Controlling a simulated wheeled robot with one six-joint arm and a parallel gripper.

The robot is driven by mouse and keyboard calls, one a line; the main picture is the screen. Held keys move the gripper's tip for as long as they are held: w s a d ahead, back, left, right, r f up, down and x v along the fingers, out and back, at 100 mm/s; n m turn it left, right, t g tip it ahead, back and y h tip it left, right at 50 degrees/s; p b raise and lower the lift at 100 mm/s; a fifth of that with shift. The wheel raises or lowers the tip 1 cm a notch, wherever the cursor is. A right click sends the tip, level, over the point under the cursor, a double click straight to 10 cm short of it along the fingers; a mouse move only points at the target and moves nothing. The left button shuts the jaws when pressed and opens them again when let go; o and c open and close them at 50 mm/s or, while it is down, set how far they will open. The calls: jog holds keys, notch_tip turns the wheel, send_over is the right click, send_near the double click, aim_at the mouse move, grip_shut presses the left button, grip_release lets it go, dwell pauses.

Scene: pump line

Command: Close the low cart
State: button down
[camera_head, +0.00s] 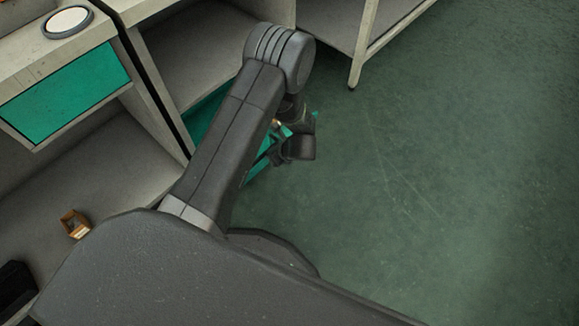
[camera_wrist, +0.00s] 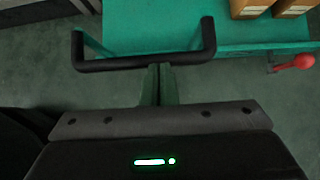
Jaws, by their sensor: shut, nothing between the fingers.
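The low cart is a teal body (camera_wrist: 150,25) with a black bar handle (camera_wrist: 145,62) across its near side in the wrist view. In the head view only teal parts of it (camera_head: 203,118) show, low under the bench, with my arm covering much of the rest. My gripper (camera_wrist: 159,69) is shut and empty, with its fingertips at the middle of the handle bar. I cannot tell whether they touch it. In the head view my wrist is beside the teal parts, and the fingers are not clear.
Brown boxes (camera_wrist: 250,8) sit on the teal surface at the upper right. A red knob (camera_wrist: 293,63) sticks out below its right edge. A teal drawer front (camera_head: 65,93) and a small brown box (camera_head: 75,223) are at left. Green floor (camera_head: 450,170) is open at right, beyond a table leg (camera_head: 363,45).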

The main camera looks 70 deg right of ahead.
jog(key=w+d+b, duration=0.1)
jog(key=w+d, duration=0.2)
jog(key=w, duration=0.6)
jog(key=w+d+b, duration=0.1)
jog(key=w+d, duration=0.2)
jog(key=w, duration=0.7)
jog(key=shift+w+d, duration=0.1)
